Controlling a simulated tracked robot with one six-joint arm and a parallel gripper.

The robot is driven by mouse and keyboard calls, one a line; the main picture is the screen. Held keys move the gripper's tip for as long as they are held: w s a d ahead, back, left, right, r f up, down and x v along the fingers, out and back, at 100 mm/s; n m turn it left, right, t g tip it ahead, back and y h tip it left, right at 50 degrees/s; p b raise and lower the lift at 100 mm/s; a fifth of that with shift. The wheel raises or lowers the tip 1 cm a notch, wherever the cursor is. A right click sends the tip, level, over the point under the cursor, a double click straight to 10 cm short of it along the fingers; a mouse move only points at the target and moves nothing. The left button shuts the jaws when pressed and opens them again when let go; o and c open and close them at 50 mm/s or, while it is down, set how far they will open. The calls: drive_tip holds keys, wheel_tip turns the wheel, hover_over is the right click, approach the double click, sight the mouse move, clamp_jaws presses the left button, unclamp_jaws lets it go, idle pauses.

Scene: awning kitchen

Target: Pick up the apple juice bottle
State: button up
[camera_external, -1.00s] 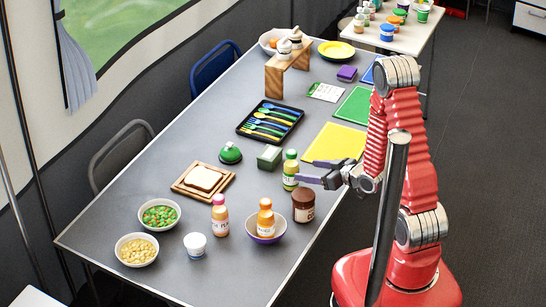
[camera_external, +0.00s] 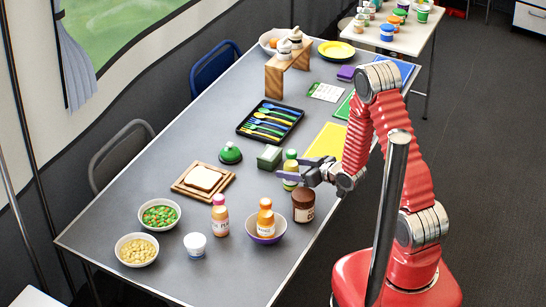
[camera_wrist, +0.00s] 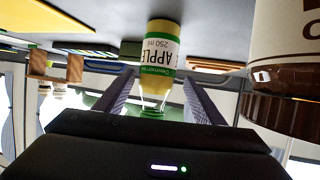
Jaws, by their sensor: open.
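The apple juice bottle (camera_external: 290,168) is yellow with a green cap and a white and green label. It stands upright on the grey table, behind the brown jar. In the wrist view the bottle (camera_wrist: 160,62) appears upside down, with its "APPLE" label facing me. My gripper (camera_external: 297,177) is open, with its fingers level with the bottle and partly covering it in the external view. In the wrist view the two fingers (camera_wrist: 158,100) lie to either side of the bottle's capped end. I cannot tell whether they touch it.
A brown jar (camera_external: 303,205) stands close to the gripper and fills the right of the wrist view (camera_wrist: 283,85). A bowl (camera_external: 280,228) holding an orange bottle (camera_external: 265,222) is nearer the front. A green box (camera_external: 269,157) stands just left of the bottle.

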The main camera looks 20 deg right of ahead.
drive_tip(key=shift+w+d+x, duration=0.1)
drive_tip(key=shift+x, duration=1.2)
drive_tip(key=shift+w+d+x, duration=0.15)
drive_tip(key=shift+x, duration=1.15)
drive_tip(key=shift+r, duration=0.15)
drive_tip(key=shift+c, duration=0.5)
drive_tip(key=c, duration=1.3)
